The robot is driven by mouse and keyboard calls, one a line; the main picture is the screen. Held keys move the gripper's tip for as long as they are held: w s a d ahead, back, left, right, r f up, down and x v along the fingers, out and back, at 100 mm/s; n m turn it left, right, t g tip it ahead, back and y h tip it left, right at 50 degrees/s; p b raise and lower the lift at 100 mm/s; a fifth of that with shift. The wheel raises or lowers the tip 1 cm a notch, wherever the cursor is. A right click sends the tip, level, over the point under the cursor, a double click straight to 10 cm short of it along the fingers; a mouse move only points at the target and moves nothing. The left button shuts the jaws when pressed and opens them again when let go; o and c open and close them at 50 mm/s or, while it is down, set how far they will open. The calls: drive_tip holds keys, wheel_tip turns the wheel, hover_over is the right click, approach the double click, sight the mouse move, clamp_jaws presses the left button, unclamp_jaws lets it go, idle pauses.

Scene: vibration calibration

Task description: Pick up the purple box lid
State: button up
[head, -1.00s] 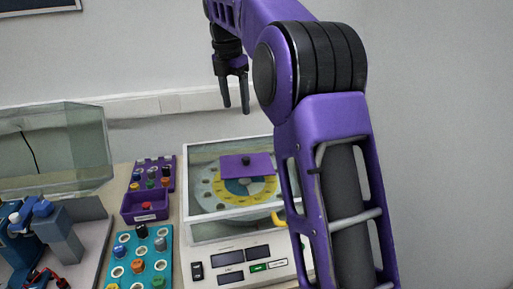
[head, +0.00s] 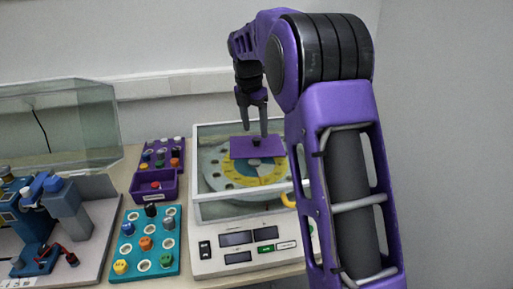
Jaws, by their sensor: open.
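The purple box lid (head: 243,149) is a flat purple plate with a small dark knob (head: 255,141) on top. It lies on the clear cover of the white calibration machine (head: 209,217), over a yellow, blue and white disc. My gripper (head: 254,132) points down with its two dark fingers apart. The fingertips are just above the lid, close to the knob; whether they touch or surround it I cannot tell. My purple arm covers the right side of the machine.
Left of the machine stand a purple box (head: 133,189) with a red-topped piece in it, a purple rack (head: 176,158) of small knobs and a teal tray (head: 134,253) with several coloured knobs. Further left are a blue device (head: 40,205) and a clear case (head: 85,115). A wall is behind.

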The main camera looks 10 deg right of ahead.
sight(256, 139)
drive_tip(key=f, duration=0.3)
drive_tip(key=shift+w+d+f, duration=0.2)
drive_tip(key=shift+f, duration=0.05)
clamp_jaws()
